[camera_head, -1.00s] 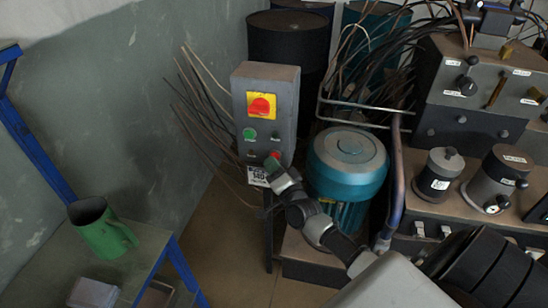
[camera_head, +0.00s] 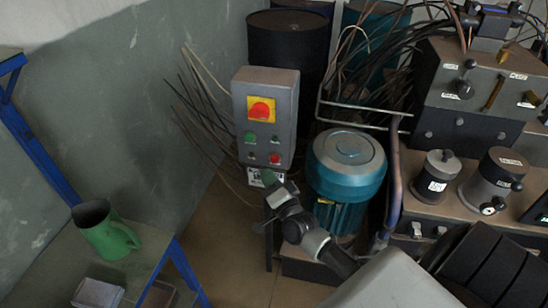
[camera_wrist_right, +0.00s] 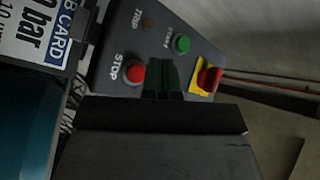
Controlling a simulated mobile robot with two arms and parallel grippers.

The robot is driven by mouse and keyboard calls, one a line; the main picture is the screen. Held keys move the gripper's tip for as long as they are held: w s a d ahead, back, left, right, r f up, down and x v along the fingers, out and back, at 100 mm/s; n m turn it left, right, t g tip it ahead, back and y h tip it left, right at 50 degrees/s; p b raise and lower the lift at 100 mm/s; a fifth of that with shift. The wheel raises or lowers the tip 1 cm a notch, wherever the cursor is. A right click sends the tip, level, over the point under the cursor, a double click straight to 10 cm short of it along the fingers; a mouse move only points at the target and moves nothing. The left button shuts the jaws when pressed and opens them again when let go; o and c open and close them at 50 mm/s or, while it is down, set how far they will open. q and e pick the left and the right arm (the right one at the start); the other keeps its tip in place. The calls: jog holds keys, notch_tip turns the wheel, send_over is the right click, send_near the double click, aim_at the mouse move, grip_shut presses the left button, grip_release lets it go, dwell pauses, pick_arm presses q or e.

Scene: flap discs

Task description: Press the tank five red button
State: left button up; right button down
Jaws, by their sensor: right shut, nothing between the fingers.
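The grey control box (camera_head: 283,92) stands upright left of the teal motor. In the head view its red button (camera_head: 275,159) is at the lower right of the front, below a red knob on a yellow plate (camera_head: 261,109). In the right wrist view the red button (camera_wrist_right: 135,72) is marked STOP. My right gripper (camera_head: 269,178) is shut and empty, just below the red button in the head view. In the wrist view its fingertips (camera_wrist_right: 164,75) cover part of the panel beside the button; I cannot tell whether they touch it. My left gripper is not in view.
The teal motor (camera_head: 347,160) stands close to the right of my right gripper. A metal rail (camera_head: 365,108) and cables lie behind it. A green jug (camera_head: 104,230) stands on the bench at the left. A label card (camera_wrist_right: 33,33) is beside the panel.

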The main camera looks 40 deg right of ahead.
jog(key=shift+s+a+p, duration=0.4)
jog(key=shift+s+a, duration=0.45)
jog(key=shift+a, duration=0.2)
jog(key=s+a+f+n+g+y, duration=0.1)
jog(key=s+f+n+g, duration=0.3)
jog(key=f, duration=0.6)
jog(key=s+a+f+n+g, duration=0.1)
jog(key=s+a+f+g, duration=0.3)
jog(key=f, duration=0.6)
jog(key=s+d+f+n+g+y, duration=0.1)
jog(key=s+f+n+g, duration=0.15)
jog(key=s+f, duration=0.55)
jog(key=s+a+f+n+g, duration=0.1)
jog(key=s+f+n+g, duration=0.1)
jog(key=s+f, duration=0.3)
jog(key=s+a+f+n+g, duration=0.1)
jog(key=s+f+n+g, duration=0.2)
jog(key=s, duration=1)
jog(key=s+a+f+n+g, duration=0.1)
jog(key=s+f+g, duration=0.3)
jog(key=s+f, duration=0.4)
jog(key=shift+s+a+f+n, duration=0.15)
jog(key=shift+s+f+n, duration=0.05)
jog(key=shift+s+n, duration=0.6)
jog(key=c, duration=1.8)
grip_release()
jog(key=shift+w, duration=0.15)
jog(key=shift+c, duration=0.2)
